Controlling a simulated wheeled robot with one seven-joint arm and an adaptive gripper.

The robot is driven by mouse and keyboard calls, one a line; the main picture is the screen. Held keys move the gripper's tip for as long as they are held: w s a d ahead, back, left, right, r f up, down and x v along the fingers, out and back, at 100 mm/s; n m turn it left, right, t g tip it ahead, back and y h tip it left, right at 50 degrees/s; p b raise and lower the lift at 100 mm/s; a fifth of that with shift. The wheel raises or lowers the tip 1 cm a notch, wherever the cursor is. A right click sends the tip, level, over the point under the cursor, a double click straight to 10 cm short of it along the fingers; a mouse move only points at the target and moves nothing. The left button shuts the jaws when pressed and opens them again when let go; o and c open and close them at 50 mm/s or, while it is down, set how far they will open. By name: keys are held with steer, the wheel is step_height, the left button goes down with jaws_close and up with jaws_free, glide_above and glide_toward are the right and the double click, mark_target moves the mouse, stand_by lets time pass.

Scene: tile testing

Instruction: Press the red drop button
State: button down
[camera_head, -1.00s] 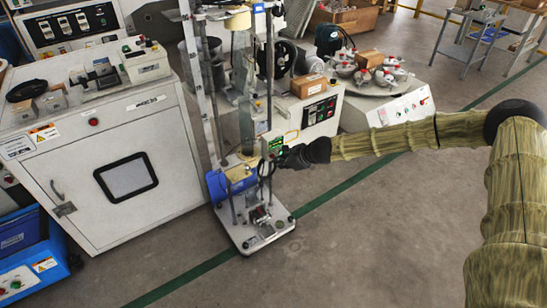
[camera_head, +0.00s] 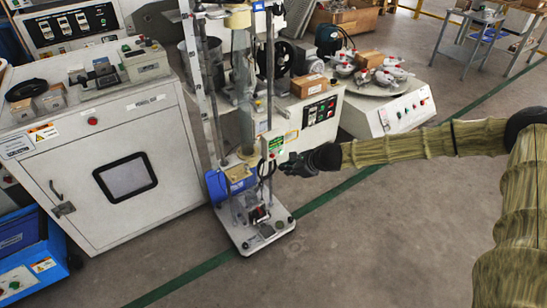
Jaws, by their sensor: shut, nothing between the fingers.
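A tall drop-test machine (camera_head: 262,238) stands on the floor, with metal uprights and a clear tube. A small green-and-white control box (camera_head: 274,146) is fixed to its right upright at mid height. The red drop button is too small to make out with certainty; a tiny reddish spot shows low on that box. My gripper (camera_head: 284,166) is black and shut, with nothing in it. It points left, its tip close to the lower right of the control box. I cannot tell whether it touches the box.
A white cabinet (camera_head: 180,205) with a dark window stands to the left. Behind the machine is a white bench with a cardboard box (camera_head: 309,86) and a control panel (camera_head: 321,110). A round table with red-and-white parts (camera_head: 392,74) is farther right.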

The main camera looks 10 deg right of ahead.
steer(key=shift+s+d, duration=0.25)
steer(key=shift+s, duration=0.45)
stand_by(0.3)
steer(key=s+a+f+n+g, duration=0.2)
steer(key=s+a+f+n, duration=0.3)
steer(key=s, duration=0.4)
steer(key=s+a+f+n+g, duration=0.2)
steer(key=s+a+f+n, duration=0.1)
steer(key=s+a+f, duration=0.5)
steer(key=s+d+f+n+g+h, duration=0.1)
steer(key=s+f+n+h, duration=0.3)
steer(key=s, duration=0.6)
steer(key=s+d+f+n+g+y, duration=0.15)
steer(key=s+n, duration=0.35)
steer(key=s, duration=0.5)
steer(key=s+d+r+n+h, duration=0.3)
steer(key=s+d+n, duration=0.4)
steer(key=s+d, duration=0.25)
step_height(320, 180, up, 23)
steer(key=p, duration=2.3)
steer(key=shift+a+g, duration=0.25)
steer(key=shift+g, duration=0.2)
